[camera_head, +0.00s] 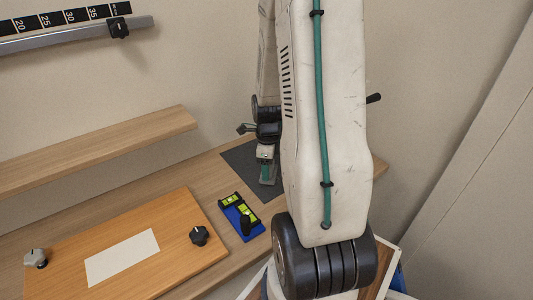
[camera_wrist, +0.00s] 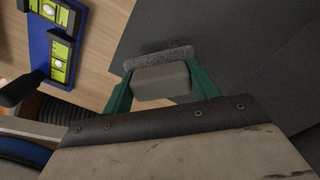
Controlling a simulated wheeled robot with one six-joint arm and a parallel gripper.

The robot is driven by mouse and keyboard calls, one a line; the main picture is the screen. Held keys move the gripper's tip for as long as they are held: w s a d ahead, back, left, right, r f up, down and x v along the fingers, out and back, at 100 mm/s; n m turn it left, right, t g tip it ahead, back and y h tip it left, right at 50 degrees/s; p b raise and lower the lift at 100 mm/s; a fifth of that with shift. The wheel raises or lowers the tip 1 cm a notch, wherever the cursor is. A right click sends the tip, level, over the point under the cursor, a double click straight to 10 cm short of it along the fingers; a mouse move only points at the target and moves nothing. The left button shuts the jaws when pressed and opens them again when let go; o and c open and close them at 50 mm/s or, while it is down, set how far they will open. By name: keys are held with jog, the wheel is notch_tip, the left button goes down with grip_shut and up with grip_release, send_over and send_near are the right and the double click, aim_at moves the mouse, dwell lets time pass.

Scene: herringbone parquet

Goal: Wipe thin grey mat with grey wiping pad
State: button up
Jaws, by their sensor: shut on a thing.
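The thin dark grey mat (camera_head: 241,158) lies flat on the wooden table, partly hidden behind my arm in the head view. It fills the upper right of the wrist view (camera_wrist: 235,35). My gripper (camera_head: 267,172) is low over the mat. The pad is at the mat's left edge in that view. I cannot tell whether its face touches the mat.
A blue level (camera_head: 240,216) with yellow-green vials lies left of the mat and also shows in the wrist view (camera_wrist: 57,42). An orange-brown board (camera_head: 185,262) with a white sheet (camera_head: 122,257) and knobs is farther left. A wooden shelf (camera_head: 95,153) runs along the wall.

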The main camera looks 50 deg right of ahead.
jog(key=shift+r, duration=2.5)
jog(key=shift+o, duration=0.2)
jog(key=shift+s, duration=0.1)
jog(key=shift+c, duration=0.3)
